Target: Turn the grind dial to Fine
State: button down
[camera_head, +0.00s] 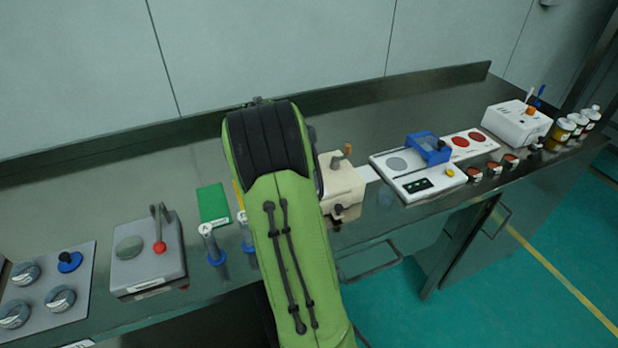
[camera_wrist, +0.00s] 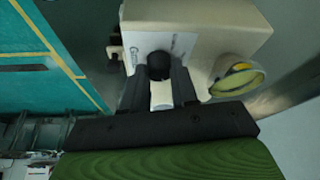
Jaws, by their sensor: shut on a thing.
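A cream grinder box (camera_head: 343,182) stands on the dark bench just right of my green arm, which hides its left part. In the wrist view the same box (camera_wrist: 205,50) fills the upper middle. A black round dial (camera_wrist: 160,62) sits on a white label plate (camera_wrist: 176,43) on its face. The lettering on the label is too small to read, so the dial's setting cannot be told. My gripper (camera_wrist: 158,75) has one finger on each side of the dial and is shut on it. My gripper is hidden behind my arm in the head view.
Left of my arm are a green pad (camera_head: 213,204), blue-based tools (camera_head: 212,245) and a grey unit with a red-knobbed lever (camera_head: 150,255). To the right stands a white device with a blue clamp (camera_head: 428,148). Bench space behind the devices is clear.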

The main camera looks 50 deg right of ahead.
dwell(0.4)
jog(key=c, duration=0.9)
grip_release()
jog(key=p+v, duration=0.4)
jog(key=v, duration=1.1)
jog(key=shift+r, duration=0.4)
jog(key=shift+w+a, duration=0.1)
jog(key=shift+w, duration=0.05)
